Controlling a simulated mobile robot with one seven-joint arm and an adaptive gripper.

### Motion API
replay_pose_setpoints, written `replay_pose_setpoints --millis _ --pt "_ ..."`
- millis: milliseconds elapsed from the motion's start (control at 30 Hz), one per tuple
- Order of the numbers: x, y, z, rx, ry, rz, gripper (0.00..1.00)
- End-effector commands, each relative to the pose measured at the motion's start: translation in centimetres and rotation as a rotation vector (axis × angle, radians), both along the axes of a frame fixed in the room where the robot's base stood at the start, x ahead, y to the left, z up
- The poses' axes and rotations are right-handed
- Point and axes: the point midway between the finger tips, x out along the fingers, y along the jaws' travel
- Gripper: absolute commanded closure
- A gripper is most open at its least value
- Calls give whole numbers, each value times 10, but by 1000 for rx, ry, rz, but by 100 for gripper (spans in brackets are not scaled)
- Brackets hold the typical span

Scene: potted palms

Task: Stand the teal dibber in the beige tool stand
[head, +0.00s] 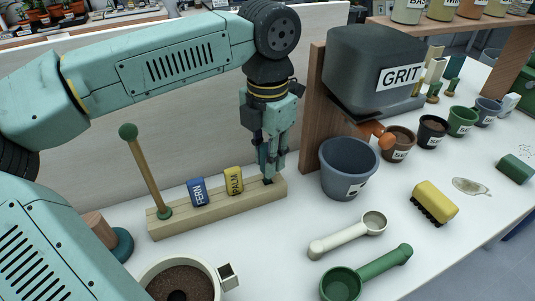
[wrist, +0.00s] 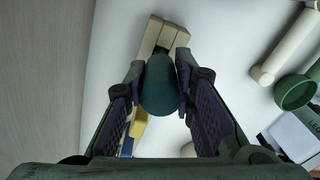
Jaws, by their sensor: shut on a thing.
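My gripper (head: 268,172) is shut on the teal dibber and points down over the right end of the beige tool stand (head: 225,207). In the wrist view the dibber's dark teal rounded end (wrist: 161,88) sits between the two fingers. In the head view the fingers hide most of the dibber. A dark tip shows just below them at the stand's top; I cannot tell whether it is in a hole or just above. The stand's end also shows beyond the dibber in the wrist view (wrist: 151,36).
A wooden rod with a green ball (head: 128,131) leans at the stand's left end. A blue label (head: 198,191) and a yellow label (head: 234,181) stand between. A blue-grey pot (head: 348,168) and the grit hopper (head: 370,65) are close on the right. Scoops (head: 348,236) lie in front.

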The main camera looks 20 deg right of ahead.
Motion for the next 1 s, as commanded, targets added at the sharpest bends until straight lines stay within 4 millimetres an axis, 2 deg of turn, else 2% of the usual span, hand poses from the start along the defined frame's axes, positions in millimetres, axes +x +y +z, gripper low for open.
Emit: replay_pose_setpoints --millis 333,633,667,1000 --pt "0 0 -16 0 0 0 100" --pt "0 0 -16 0 0 0 100" --pt "0 0 -16 0 0 0 76" --pt "0 0 -16 0 0 0 53"
